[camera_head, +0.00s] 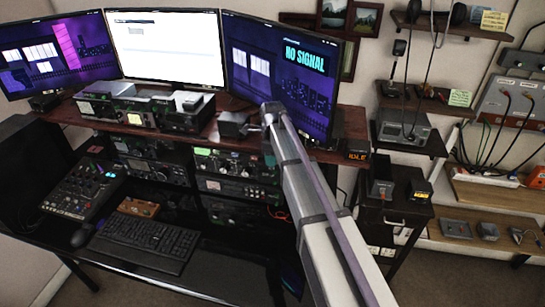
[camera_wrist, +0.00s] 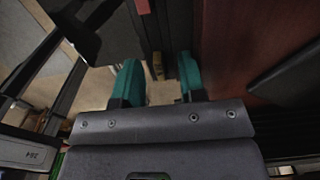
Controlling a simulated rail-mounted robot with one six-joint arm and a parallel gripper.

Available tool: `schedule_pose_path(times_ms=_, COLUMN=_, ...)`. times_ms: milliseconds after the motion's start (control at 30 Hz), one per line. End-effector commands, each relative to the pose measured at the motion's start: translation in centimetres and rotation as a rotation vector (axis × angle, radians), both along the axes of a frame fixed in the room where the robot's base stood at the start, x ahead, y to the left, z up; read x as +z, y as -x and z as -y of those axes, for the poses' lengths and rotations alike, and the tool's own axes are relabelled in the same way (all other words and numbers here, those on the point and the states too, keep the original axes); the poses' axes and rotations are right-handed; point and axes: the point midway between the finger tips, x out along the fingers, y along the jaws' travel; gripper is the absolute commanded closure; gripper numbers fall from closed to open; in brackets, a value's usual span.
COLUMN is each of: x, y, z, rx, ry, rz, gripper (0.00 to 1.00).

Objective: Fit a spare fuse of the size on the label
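My gripper (camera_wrist: 158,80) shows in the wrist view as two teal fingers set apart, with no object seen held between them. In the head view my arm reaches up to the desk's upper shelf, and the gripper's fingers cannot be made out there. I cannot pick out a fuse or a readable fuse label in either view. A small wooden holder (camera_head: 138,208) lies on the desk above the keyboard; its contents are too small to tell.
Three monitors (camera_head: 168,45) stand on the reddish-brown shelf (camera_head: 352,125), above stacked radio units (camera_head: 236,165). A keyboard (camera_head: 145,236) and a mixer (camera_head: 82,190) lie on the black desk. A small display reading IDLE (camera_head: 357,155) is at the shelf's right end. Wall shelves (camera_head: 455,227) carry small items.

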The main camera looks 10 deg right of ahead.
Motion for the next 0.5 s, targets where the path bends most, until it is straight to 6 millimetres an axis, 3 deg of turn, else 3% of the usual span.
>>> schedule_pose_path(times_ms=167, x=2.8, y=0.0, z=0.0, rx=0.000, ry=0.000, rz=0.000, gripper=0.63)
schedule_pose_path(times_ms=400, x=8.9, y=0.0, z=0.0, rx=0.000, ry=0.000, rz=0.000, gripper=0.63)
schedule_pose_path(times_ms=500, x=10.5, y=0.0, z=0.0, rx=0.000, ry=0.000, rz=0.000, gripper=0.63)
